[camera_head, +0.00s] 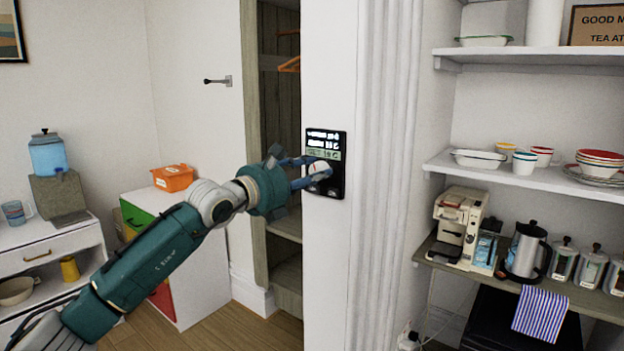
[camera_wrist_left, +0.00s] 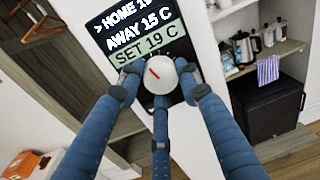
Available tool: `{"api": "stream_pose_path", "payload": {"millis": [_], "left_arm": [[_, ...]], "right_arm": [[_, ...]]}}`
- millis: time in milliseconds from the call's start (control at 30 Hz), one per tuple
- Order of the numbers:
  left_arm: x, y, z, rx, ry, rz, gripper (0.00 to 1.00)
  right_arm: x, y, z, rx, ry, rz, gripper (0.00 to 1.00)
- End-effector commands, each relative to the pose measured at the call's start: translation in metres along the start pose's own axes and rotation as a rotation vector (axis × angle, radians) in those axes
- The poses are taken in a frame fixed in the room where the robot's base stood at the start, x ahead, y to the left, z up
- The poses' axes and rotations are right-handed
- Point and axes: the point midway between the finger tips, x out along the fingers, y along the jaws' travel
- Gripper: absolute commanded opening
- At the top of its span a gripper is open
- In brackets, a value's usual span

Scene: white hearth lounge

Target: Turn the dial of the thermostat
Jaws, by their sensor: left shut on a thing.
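The black thermostat (camera_head: 325,188) is mounted on the white wall face between the open closet and the fluted trim. Its screen in the left wrist view (camera_wrist_left: 140,47) reads HOME, partly cut off, AWAY 15 C and SET 19 C. The white round dial (camera_wrist_left: 161,73) with a red mark sits below the screen; it also shows in the head view (camera_head: 320,171). My left gripper (camera_head: 312,172) reaches in from the left with its blue fingers around the dial, shut on it. The red mark points to the upper left in the left wrist view. My right gripper is not seen.
The open closet (camera_head: 275,150) with an orange hanger is just left of the thermostat. Shelves (camera_head: 530,172) with bowls and cups, and a coffee machine (camera_head: 459,228), stand to the right. A white cabinet with an orange box (camera_head: 174,178) is behind my left arm.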

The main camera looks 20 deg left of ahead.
Motion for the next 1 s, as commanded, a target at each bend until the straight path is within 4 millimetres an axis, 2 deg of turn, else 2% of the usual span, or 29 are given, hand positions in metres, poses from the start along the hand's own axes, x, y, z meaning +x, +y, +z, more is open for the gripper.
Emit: {"api": "stream_pose_path", "payload": {"millis": [33,200,333,633,667,733,1000], "left_arm": [[-0.001,0.000,0.002,0.054,-0.016,0.000,0.08],[-0.001,-0.001,0.006,0.222,-0.008,0.004,0.08],[-0.001,-0.001,0.009,0.283,-0.004,0.006,0.08],[-0.002,-0.001,0.012,0.290,-0.006,0.006,0.08],[-0.002,-0.001,0.012,0.289,-0.006,0.006,0.40],[-0.002,-0.002,0.011,0.289,-0.004,0.006,0.53],[-0.001,-0.001,0.006,0.287,0.005,0.005,0.53]], "right_arm": [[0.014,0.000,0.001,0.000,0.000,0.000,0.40],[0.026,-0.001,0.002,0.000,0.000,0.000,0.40],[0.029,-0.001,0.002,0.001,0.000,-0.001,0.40],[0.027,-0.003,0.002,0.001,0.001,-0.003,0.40],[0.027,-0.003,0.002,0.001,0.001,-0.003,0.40],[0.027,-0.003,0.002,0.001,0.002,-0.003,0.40],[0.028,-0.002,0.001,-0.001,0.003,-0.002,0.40]]}}
